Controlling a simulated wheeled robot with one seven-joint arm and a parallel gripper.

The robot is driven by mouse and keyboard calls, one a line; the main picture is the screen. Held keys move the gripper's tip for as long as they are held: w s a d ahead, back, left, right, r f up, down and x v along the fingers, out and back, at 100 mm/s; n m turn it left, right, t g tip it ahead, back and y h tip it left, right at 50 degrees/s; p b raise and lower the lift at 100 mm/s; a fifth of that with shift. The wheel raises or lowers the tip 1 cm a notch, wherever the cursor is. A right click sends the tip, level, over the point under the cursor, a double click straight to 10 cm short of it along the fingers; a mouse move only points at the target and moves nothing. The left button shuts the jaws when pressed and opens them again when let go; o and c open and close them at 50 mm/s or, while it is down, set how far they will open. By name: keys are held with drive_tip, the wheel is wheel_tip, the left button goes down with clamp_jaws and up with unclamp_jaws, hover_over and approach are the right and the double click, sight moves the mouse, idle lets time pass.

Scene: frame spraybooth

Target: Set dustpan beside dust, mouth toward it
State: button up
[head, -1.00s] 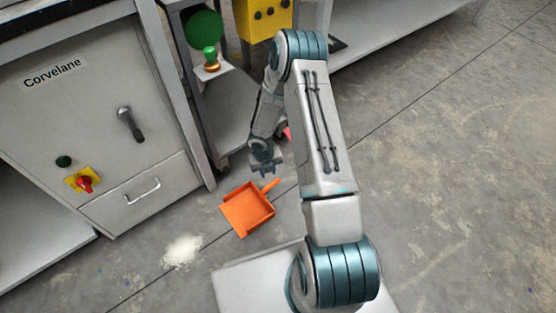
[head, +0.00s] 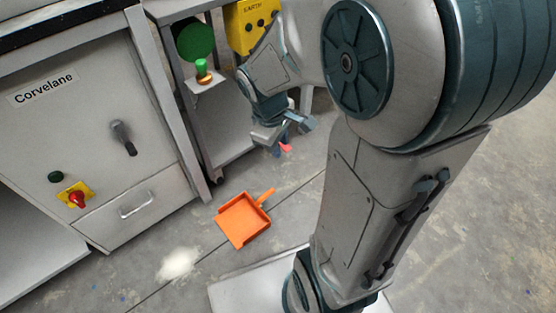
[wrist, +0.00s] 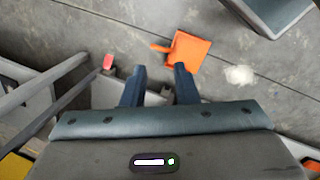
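The orange dustpan (head: 241,221) lies flat on the floor; it also shows in the wrist view (wrist: 187,50). Its handle points to the upper right in the head view, and its open side faces lower left, roughly toward the dust. The pale dust pile (head: 178,264) lies a short gap from that open side; the wrist view shows it (wrist: 240,75) right of the pan. My gripper (head: 290,130) is above the floor, beyond the pan's handle. In the wrist view its two fingers (wrist: 159,70) are apart with nothing between them, apart from the dustpan.
A grey cabinet (head: 88,135) with a drawer stands at the left. A metal shelf (head: 226,138) with a green-topped stamp (head: 202,72) and a yellow box (head: 248,28) are behind. A small pink-red thing (head: 286,148) shows near my gripper. Floor around the dust is clear.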

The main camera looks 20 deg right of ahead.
drive_tip(key=s+a+r+m+y, duration=0.2)
drive_tip(key=s+a+r+m, duration=0.1)
drive_tip(key=s+m, duration=0.5)
drive_tip(key=shift+s+a+r, duration=0.15)
drive_tip(key=shift+a+r, duration=0.15)
drive_tip(key=shift+r, duration=0.4)
drive_tip(key=shift+a, duration=0.1)
